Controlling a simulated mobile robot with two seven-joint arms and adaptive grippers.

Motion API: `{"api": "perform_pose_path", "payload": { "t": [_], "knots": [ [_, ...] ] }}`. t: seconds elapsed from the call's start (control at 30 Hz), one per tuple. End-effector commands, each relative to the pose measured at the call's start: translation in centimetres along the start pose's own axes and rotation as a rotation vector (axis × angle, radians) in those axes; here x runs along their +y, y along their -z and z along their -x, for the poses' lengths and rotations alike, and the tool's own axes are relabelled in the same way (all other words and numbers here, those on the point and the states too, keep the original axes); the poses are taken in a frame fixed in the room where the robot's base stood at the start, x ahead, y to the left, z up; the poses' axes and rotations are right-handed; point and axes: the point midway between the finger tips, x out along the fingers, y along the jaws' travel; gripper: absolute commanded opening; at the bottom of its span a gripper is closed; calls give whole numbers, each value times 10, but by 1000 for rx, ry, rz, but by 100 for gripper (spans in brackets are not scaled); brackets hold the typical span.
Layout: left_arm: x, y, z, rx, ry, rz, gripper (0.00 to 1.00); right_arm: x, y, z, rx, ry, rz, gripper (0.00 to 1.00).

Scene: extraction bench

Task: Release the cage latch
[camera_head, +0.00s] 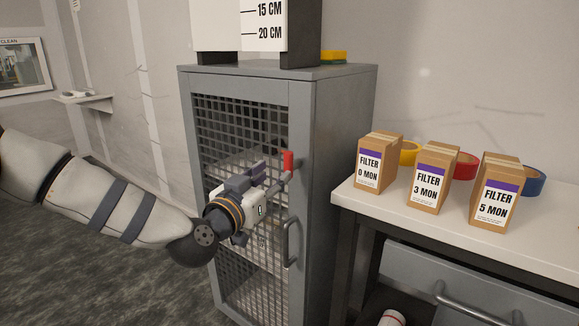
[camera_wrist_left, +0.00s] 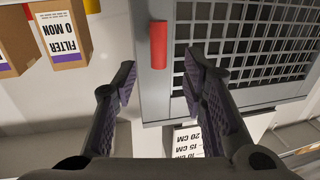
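The grey cage (camera_head: 301,120) with a mesh door stands in the middle of the head view. Its red latch (camera_head: 288,161) sits upright on the right side of the door front. My left gripper (camera_head: 281,184) is in front of the door, just below the latch. In the left wrist view, which is upside down, the red latch (camera_wrist_left: 158,44) lies ahead, between the lines of the two spread fingers. The left gripper (camera_wrist_left: 160,72) is open and empty there, and I see no contact with the latch. My right gripper is in neither view.
A grey door handle (camera_head: 290,243) is below the latch. A height-scale board (camera_head: 265,22) stands on the cage. To the right, a white counter (camera_head: 400,222) carries three filter boxes (camera_head: 433,178) and coloured tape rolls. Bare floor lies left of the cage.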

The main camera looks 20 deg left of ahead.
Motion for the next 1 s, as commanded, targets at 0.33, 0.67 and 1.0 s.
{"api": "perform_pose_path", "payload": {
  "t": [0.33, 0.67, 1.0],
  "knots": [
    [1, -8, -74, -9, -1, 2, 39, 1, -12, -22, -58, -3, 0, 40],
    [1, -4, -82, -6, -2, 3, 39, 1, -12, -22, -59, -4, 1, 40],
    [0, -4, -82, -6, 0, 3, 0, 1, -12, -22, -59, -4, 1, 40]
  ]
}}
